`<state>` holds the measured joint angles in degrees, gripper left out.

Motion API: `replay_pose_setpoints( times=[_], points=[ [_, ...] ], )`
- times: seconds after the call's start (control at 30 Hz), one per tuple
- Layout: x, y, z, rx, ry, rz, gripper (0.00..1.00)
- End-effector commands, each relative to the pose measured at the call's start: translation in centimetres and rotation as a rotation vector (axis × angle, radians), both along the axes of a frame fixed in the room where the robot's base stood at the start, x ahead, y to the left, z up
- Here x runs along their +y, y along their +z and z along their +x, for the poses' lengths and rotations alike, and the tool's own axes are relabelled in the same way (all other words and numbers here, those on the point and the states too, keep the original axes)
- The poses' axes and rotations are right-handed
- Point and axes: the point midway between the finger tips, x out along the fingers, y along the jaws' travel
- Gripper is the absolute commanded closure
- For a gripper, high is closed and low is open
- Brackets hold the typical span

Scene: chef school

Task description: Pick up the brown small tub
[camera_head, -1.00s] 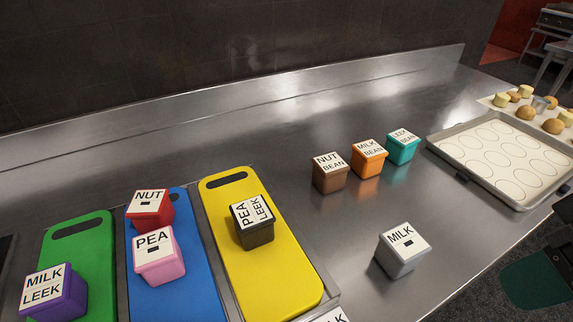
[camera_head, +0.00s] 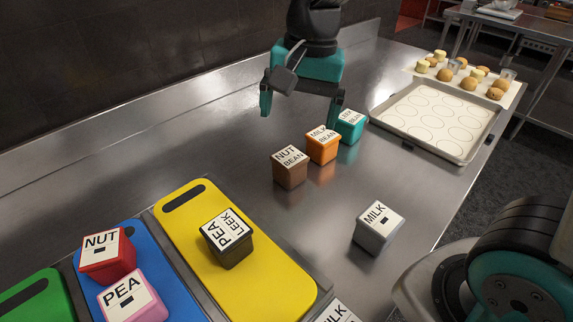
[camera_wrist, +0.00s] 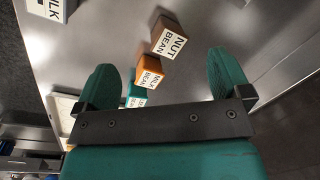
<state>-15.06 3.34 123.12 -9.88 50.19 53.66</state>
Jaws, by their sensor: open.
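The brown small tub (camera_head: 290,172), with a white lid reading NUT BEAN, stands upright on the steel counter, left of the orange tub (camera_head: 323,148). My gripper (camera_head: 301,112) is open and empty above the counter, behind and above the row of tubs in the head view. In the wrist view, the brown tub (camera_wrist: 168,40) lies ahead of the gap between the two teal fingers (camera_wrist: 161,75), apart from both. The orange tub (camera_wrist: 149,71) shows between the fingers in that view.
A teal tub (camera_head: 350,125) stands right of the orange one. A grey MILK tub (camera_head: 376,232) stands nearer the front edge. A baking tray (camera_head: 383,112) lies at right. A dark PEA LEEK tub (camera_head: 229,249) is on a yellow board (camera_head: 184,221). Bare counter lies left of the brown tub.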

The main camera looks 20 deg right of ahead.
Motion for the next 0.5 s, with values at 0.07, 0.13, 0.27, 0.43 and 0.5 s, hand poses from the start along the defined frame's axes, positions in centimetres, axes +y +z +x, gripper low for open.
replay_pose_setpoints(
  times=[0.07, 0.13, 0.27, 0.43, 0.5],
  points=[
    [-0.5, -0.3, 2.8, 0.03, -0.224, -0.04, 0.04],
    [-1.0, -0.6, 4.6, 0.045, -0.395, -0.068, 0.04],
    [-1.6, -0.9, 6.6, 0.058, -0.604, -0.099, 0.04],
    [-1.9, -2.6, 7.2, 0.066, -0.687, -0.112, 0.04],
    [-2.0, -3.9, 7.2, 0.066, -0.687, -0.113, 0.04]
  ],
)
